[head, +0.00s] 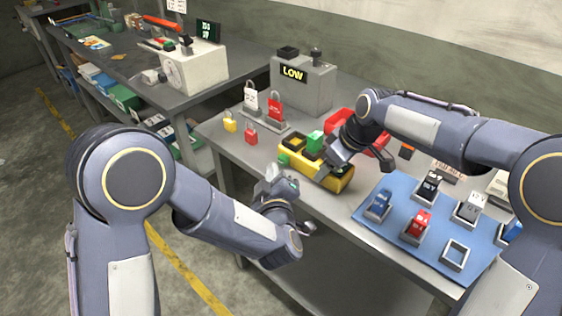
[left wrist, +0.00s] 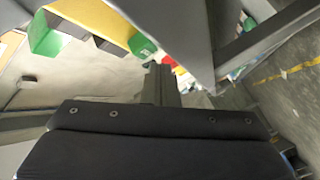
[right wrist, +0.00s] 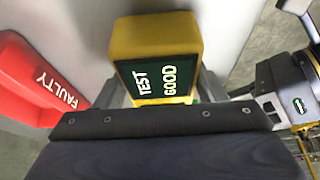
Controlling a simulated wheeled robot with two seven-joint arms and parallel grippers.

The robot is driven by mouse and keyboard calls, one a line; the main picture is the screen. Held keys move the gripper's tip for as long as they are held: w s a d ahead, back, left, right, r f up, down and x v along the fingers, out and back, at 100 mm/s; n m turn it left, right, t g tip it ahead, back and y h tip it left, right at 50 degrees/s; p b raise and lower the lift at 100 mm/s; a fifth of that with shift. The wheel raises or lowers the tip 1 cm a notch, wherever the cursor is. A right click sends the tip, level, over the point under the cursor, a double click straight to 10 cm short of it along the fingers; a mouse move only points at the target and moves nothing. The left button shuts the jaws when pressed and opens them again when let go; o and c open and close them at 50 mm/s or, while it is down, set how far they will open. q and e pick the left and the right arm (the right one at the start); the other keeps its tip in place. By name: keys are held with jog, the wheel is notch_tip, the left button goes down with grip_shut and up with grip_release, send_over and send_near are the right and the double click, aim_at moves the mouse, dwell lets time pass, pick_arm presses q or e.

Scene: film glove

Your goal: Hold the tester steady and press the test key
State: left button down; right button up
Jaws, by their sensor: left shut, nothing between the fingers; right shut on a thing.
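The yellow tester (head: 338,181) lies on the bench near its front edge, with a dark top and green parts on it. My right gripper (head: 326,168) is shut on the tester, at its right part in the head view. In the right wrist view the tester (right wrist: 155,38) has a dark screen (right wrist: 162,78) reading "TEST GOOD". My left gripper (head: 275,176) is shut and empty, just left of the tester's front side. The left wrist view shows a green block (left wrist: 45,36) and part of the yellow body (left wrist: 108,18). I cannot tell which green part is the test key.
A grey box marked "LOW" (head: 312,88) stands behind the tester, with padlocks (head: 273,107) to its left. A red bin marked "FAULTY" (right wrist: 38,80) is close to the tester. A blue mat (head: 375,222) with several small devices lies to the right.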

pick_arm(q)
jog(key=s+a, duration=0.1)
jog(key=s, duration=0.1)
jog(key=s+a, duration=0.1)
jog(key=a, duration=0.1)
jog(key=shift+s+a, duration=0.2)
jog(key=shift+s, duration=0.15)
dwell(0.6)
pick_arm(e)
jog(key=o, duration=1.4)
jog(key=shift+r, duration=0.1)
